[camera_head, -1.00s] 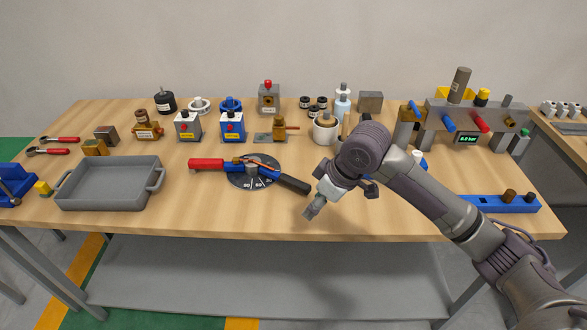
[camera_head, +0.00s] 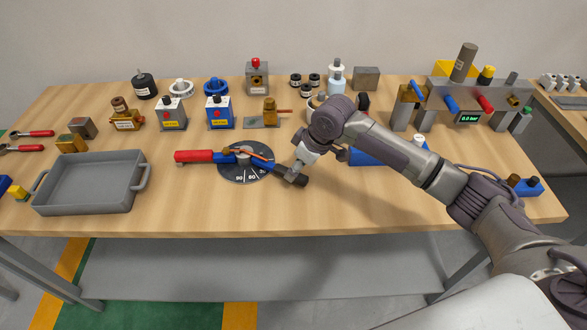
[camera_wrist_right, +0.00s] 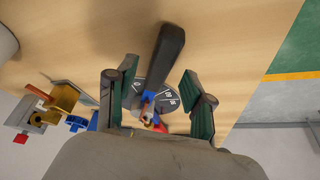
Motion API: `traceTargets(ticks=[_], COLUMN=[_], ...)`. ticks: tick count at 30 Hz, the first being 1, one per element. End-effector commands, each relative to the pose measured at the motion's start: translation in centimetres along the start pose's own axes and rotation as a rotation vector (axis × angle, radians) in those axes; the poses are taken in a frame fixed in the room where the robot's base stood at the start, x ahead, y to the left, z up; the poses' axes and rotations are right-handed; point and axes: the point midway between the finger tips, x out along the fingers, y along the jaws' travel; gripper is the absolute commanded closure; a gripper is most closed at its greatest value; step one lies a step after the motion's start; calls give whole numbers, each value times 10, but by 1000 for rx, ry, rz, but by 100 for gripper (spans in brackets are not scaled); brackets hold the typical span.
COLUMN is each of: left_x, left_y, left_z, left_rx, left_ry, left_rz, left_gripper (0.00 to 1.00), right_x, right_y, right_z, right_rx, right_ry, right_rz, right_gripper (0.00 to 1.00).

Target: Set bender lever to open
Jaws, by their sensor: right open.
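The bender (camera_head: 245,165) lies on the wooden table, with a dark round angle dial, a red handle (camera_head: 195,156) pointing left and a blue lever with a black grip (camera_head: 299,181) pointing to the lower right. In the right wrist view, the fingers of my right gripper (camera_wrist_right: 160,76) are open, one on each side of the black grip (camera_wrist_right: 167,52). I cannot tell whether they touch it. The dial (camera_wrist_right: 150,92) shows behind the grip. My left gripper is not in view.
A grey tray (camera_head: 90,187) stands at the left. Labelled blocks and fittings stand behind the bender. A grey manifold with a pressure display (camera_head: 469,118) is at the back right. The table front edge below the bender is clear.

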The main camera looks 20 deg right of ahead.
Motion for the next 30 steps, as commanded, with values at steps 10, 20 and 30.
traceTargets(ticks=[10, 20, 30], left_x=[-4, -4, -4], left_y=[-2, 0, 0], left_z=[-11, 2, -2], left_rx=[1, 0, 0], left_ry=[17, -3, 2], left_rz=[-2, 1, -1], left_gripper=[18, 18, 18], right_x=[29, 29, 29], right_y=[0, 0, 0], right_z=[0, 0, 0], right_rx=[0, -1, 0], right_ry=[0, 0, 0], right_rz=[0, 0, 0], right_gripper=[48, 65, 100])
